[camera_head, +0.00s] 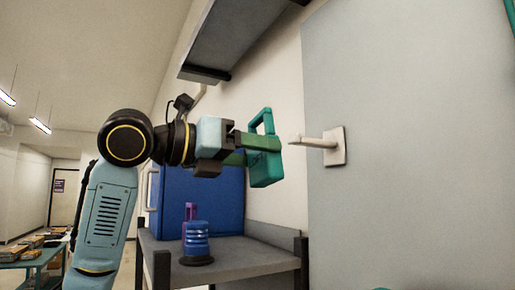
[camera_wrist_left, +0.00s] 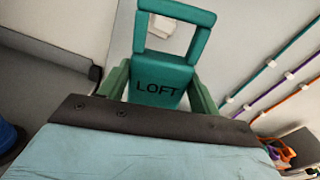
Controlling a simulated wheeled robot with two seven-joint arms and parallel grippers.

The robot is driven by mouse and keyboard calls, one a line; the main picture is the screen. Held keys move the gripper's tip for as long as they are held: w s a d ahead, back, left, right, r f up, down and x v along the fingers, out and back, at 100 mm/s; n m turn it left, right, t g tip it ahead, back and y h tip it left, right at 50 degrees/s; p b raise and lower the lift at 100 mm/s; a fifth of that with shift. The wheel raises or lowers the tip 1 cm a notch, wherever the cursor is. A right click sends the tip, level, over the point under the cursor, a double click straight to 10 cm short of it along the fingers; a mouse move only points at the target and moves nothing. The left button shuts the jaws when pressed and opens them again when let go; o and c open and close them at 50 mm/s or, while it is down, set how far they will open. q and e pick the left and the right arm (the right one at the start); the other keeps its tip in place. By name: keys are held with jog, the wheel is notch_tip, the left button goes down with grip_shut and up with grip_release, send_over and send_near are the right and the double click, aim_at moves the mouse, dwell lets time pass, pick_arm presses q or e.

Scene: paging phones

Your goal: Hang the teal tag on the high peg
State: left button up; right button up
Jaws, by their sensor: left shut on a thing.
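The teal tag (camera_head: 266,167) has a solid body with an open square loop on top. My left gripper (camera_head: 262,143) is shut on its body and holds it upright in the air. In the left wrist view the tag (camera_wrist_left: 158,82) reads "LOFT", and the left gripper's green fingers (camera_wrist_left: 160,88) are on both sides of it. A pale peg (camera_head: 318,142) on a square plate sticks out from the grey panel. In the head view the tag is just left of the peg's tip, with a small gap. My right gripper is not in view.
A dark shelf (camera_head: 240,35) overhangs above the arm. Below stand a blue box (camera_head: 215,190) and a blue ribbed object (camera_head: 196,240) on a grey stand (camera_head: 245,262). The grey panel (camera_head: 420,140) fills the right side.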

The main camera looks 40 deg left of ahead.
pick_arm(q)
jog(key=shift+w+d+f, duration=0.1)
jog(key=shift+w+d, duration=0.2)
jog(key=shift+w, duration=0.35)
jog(key=f+x, duration=0.1)
jog(key=x, duration=0.8)
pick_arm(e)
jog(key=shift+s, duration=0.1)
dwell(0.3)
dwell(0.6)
pick_arm(q)
jog(key=o, duration=1.1)
jog(key=shift+o, duration=0.2)
